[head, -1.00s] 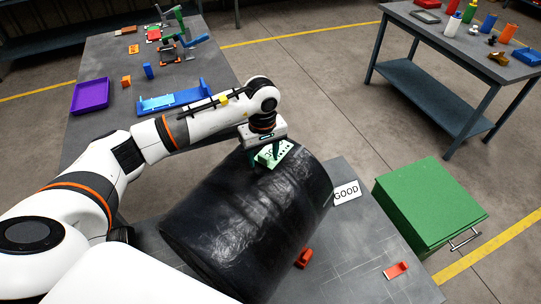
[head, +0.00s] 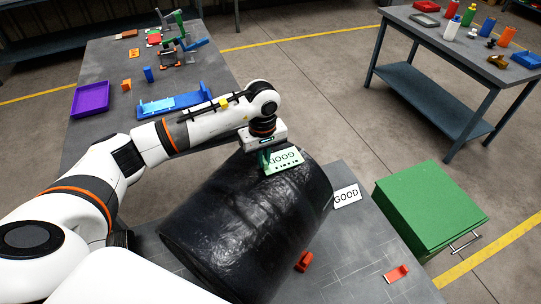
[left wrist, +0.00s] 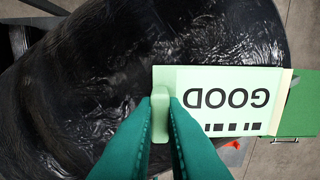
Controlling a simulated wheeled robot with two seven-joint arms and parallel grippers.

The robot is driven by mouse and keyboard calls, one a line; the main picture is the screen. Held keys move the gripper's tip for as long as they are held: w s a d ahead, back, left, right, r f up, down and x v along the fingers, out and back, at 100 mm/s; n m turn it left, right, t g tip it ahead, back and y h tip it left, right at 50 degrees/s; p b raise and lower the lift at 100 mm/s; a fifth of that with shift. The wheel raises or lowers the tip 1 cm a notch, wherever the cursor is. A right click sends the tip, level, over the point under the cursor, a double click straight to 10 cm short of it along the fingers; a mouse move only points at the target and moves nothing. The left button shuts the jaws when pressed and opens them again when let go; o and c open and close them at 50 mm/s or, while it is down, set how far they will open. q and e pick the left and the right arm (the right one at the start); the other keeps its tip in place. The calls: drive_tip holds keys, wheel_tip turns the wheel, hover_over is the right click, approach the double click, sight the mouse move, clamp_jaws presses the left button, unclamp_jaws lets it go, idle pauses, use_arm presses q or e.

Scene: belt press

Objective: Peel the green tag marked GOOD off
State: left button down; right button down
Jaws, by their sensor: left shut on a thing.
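The green tag marked GOOD (head: 284,160) is at the upper part of a large black wrapped roll (head: 245,220). In the left wrist view the tag (left wrist: 225,98) shows its word upside down, with a row of black marks and a cream strip at its right end. My left gripper (head: 266,158) is shut on the tag's left end; the fingers (left wrist: 160,105) pinch a small tab there. I cannot tell how much of the tag touches the roll. My right gripper is not in view.
A white card marked GOOD (head: 347,196) lies on the grey table right of the roll. Two red pieces (head: 304,261) (head: 397,274) lie nearby. A green cabinet (head: 430,205) stands to the right. A purple tray (head: 91,98) and blue holder (head: 175,102) are behind.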

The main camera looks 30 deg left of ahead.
use_arm(q)
drive_tip(key=shift+r+p, duration=0.7)
drive_tip(key=shift+r, duration=1.25)
